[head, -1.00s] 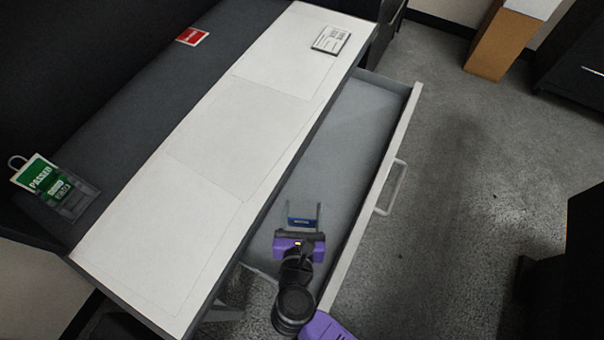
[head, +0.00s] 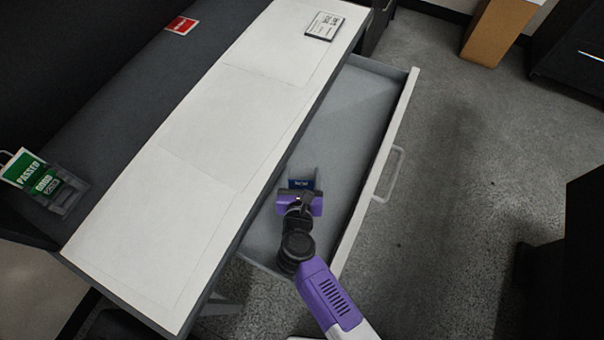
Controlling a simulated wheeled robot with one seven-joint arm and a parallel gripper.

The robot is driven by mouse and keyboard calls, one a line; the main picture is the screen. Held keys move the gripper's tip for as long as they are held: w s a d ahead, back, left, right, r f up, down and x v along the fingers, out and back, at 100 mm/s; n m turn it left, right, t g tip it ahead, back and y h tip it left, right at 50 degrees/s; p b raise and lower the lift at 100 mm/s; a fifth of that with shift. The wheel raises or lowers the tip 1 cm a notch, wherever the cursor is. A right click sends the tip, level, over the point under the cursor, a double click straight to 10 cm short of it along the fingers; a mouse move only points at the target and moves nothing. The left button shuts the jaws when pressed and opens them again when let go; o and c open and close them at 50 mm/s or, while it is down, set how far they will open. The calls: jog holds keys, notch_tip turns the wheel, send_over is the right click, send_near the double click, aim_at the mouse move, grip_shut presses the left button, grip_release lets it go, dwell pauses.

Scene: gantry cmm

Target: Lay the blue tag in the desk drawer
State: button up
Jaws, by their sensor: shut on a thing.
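The desk drawer (head: 349,112) is pulled out from the desk, and its light grey floor is bare apart from where my arm covers it. My gripper (head: 302,178) is over the near part of the drawer, its fingers pointing toward the far end. It is shut on the blue tag (head: 301,184), a small dark blue piece with a pale line of print between the fingers. I cannot tell whether the tag touches the drawer floor. My purple and black wrist hides the floor just behind it.
The white desk top (head: 190,135) borders the drawer on the left. The drawer front with its handle (head: 389,174) stands on the right. A green PASSED tag (head: 37,172) in a holder, a red label (head: 181,25) and a white sign plate (head: 324,25) are on the desk.

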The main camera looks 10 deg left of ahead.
jog(key=shift+f, duration=0.15)
jog(key=o, duration=1)
jog(key=shift+r, duration=0.25)
jog(key=p+v, duration=0.1)
jog(key=v, duration=1.1)
jog(key=shift+a+p, duration=0.1)
jog(key=shift+p, duration=0.3)
